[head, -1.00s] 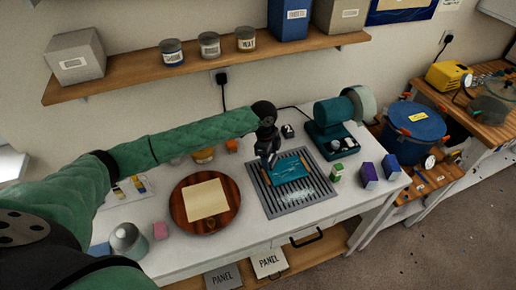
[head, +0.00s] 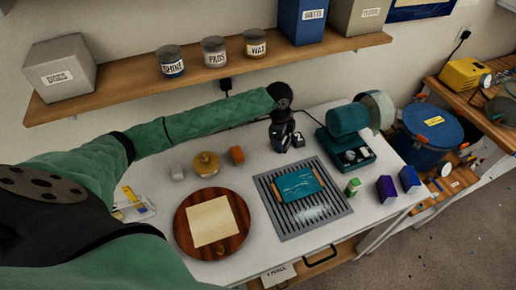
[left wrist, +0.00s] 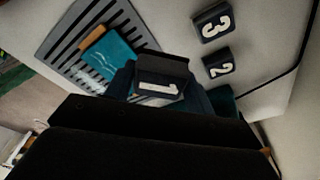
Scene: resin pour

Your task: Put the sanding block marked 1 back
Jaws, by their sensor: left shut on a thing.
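The sanding block marked 1 (left wrist: 160,82) is dark with a white label and shows between the fingers of my left gripper in the left wrist view. My left gripper (head: 282,143) is shut on it, low over the back of the white table, just behind the slotted grate. In the head view the block is not clearly distinct from the dark fingers. The block marked 2 (left wrist: 218,65) stands close beside it, and also shows in the head view (head: 298,139). The block marked 3 (left wrist: 212,24) is beyond block 2 in the left wrist view. My right gripper is not in view.
A teal panel (head: 298,184) lies on the slotted grate (head: 325,222), with pale dust near it. A green grinder (head: 348,122) stands right of the blocks. A round wooden board (head: 182,237) lies left. The shelf (head: 130,98) runs above the table's back.

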